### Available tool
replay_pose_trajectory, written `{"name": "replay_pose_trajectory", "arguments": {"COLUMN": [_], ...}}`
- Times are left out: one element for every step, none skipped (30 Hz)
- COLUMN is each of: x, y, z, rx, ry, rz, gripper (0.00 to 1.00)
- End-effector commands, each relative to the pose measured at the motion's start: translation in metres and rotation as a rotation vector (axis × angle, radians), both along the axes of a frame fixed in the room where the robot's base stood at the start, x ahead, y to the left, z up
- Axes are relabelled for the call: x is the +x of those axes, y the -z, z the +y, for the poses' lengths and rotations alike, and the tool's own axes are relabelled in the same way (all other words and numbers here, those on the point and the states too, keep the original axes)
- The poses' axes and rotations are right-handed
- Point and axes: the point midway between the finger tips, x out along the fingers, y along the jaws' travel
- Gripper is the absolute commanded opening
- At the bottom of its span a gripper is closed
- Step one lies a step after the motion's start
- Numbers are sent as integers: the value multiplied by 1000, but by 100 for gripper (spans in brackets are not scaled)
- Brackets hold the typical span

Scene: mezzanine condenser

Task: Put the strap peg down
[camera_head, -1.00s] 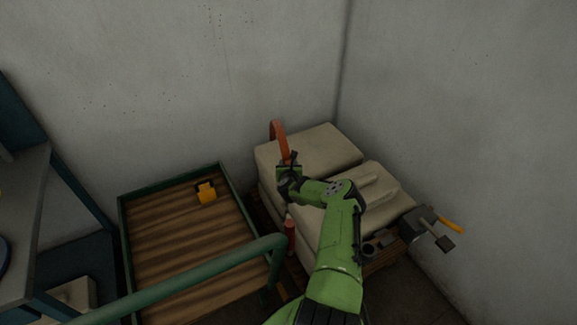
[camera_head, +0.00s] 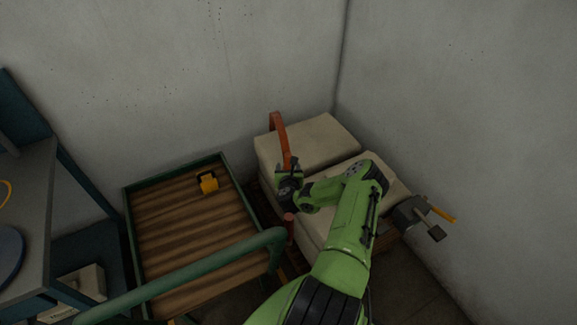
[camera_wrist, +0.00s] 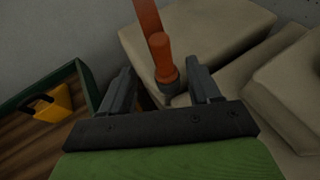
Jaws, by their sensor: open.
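The strap peg (camera_wrist: 162,58), an orange-red peg with a rounded head and a flared lower end, shows between my gripper's fingers in the wrist view. My gripper (camera_wrist: 166,88) is open, with a finger on each side of the peg; I cannot tell whether either touches it. An orange strap (camera_wrist: 146,14) rises behind the peg. In the head view the strap (camera_head: 278,128) curves up beside the pale sacks (camera_head: 312,142), and my gripper (camera_head: 288,166) is at its lower end. The peg's lowest part and what it rests on are unclear.
A green-framed cart (camera_head: 190,255) with a slatted wooden deck stands left, carrying a yellow block with a black handle (camera_head: 208,183). A red post (camera_head: 289,224) stands below my wrist. A grey clamp-like tool (camera_head: 411,212) is right of the sacks. Walls close the corner behind.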

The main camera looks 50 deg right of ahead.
Motion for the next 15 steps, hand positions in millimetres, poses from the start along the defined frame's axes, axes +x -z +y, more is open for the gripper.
{"name": "replay_pose_trajectory", "arguments": {"x": [-3,-2,2,8,17,32,44,56,68,76,81,86,88,88,87], "y": [-2,-4,-9,-16,-26,-42,-56,-70,-89,-102,-115,-131,-143,-155,-171], "z": [2,4,8,12,18,31,43,58,79,95,111,132,147,162,182], "rx": [0,-4,-22,-47,-81,-145,-202,-270,-365,-437,-510,-609,-685,-761,-865], "ry": [0,-9,-39,-80,-139,-244,-337,-437,-574,-670,-764,-883,-968,-1051,-1155], "rz": [1,4,15,32,55,98,137,183,248,295,341,404,452,496,556], "gripper": [62,62,62,62,62,62,62,62,62,62,62,62,62,62,62]}}
